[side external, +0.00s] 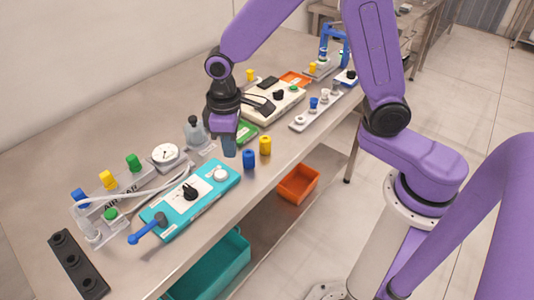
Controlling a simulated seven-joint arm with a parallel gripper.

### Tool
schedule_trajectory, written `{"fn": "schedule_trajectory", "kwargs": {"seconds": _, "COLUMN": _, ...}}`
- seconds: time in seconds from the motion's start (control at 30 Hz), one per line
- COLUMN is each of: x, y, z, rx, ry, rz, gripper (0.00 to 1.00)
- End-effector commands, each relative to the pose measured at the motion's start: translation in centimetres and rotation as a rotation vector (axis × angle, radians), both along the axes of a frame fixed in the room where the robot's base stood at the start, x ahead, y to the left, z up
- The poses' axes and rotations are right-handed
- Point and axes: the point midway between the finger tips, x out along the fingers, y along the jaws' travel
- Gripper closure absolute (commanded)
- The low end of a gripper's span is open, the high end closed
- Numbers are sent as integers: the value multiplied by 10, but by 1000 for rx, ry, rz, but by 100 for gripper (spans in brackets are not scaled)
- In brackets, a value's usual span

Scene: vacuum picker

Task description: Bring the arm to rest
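My gripper (229,147) hangs over the middle of the workbench (130,147), pointing down. Its blue-grey tip is near the far right corner of the teal panel (210,200). The tip is small and dark, so I cannot tell whether it is open, shut or holding anything. A blue cylinder (249,159) and a yellow cylinder (265,146) stand just right of the tip, apart from it. The teal panel carries a black knob, a white button and a blue lever (147,229).
A clear stand with coloured caps (107,180), a gauge (166,154) and a bottle (195,133) are left of my gripper. A beige box (273,100) and a grey rack (316,112) lie behind. A black strip (78,264) is front left. Bins sit on the lower shelf.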

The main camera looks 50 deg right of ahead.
Motion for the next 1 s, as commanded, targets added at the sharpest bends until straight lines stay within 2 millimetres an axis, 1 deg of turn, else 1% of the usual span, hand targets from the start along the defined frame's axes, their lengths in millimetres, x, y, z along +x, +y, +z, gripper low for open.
{"fn": "schedule_trajectory", "kwargs": {"seconds": 0.03, "x": -11, "y": -4, "z": 7, "rx": 3, "ry": -4, "rz": 24, "gripper": 100}}
{"fn": "schedule_trajectory", "kwargs": {"seconds": 0.2, "x": -47, "y": -17, "z": 24, "rx": 5, "ry": -6, "rz": 104, "gripper": 100}}
{"fn": "schedule_trajectory", "kwargs": {"seconds": 0.37, "x": -84, "y": -32, "z": 38, "rx": 9, "ry": -9, "rz": 180, "gripper": 100}}
{"fn": "schedule_trajectory", "kwargs": {"seconds": 0.5, "x": -116, "y": -48, "z": 48, "rx": 11, "ry": -12, "rz": 245, "gripper": 100}}
{"fn": "schedule_trajectory", "kwargs": {"seconds": 0.8, "x": -186, "y": -88, "z": 61, "rx": 18, "ry": -15, "rz": 385, "gripper": 100}}
{"fn": "schedule_trajectory", "kwargs": {"seconds": 0.9, "x": -204, "y": -100, "z": 63, "rx": 19, "ry": -15, "rz": 422, "gripper": 100}}
{"fn": "schedule_trajectory", "kwargs": {"seconds": 1.0, "x": -217, "y": -108, "z": 64, "rx": 21, "ry": -16, "rz": 449, "gripper": 100}}
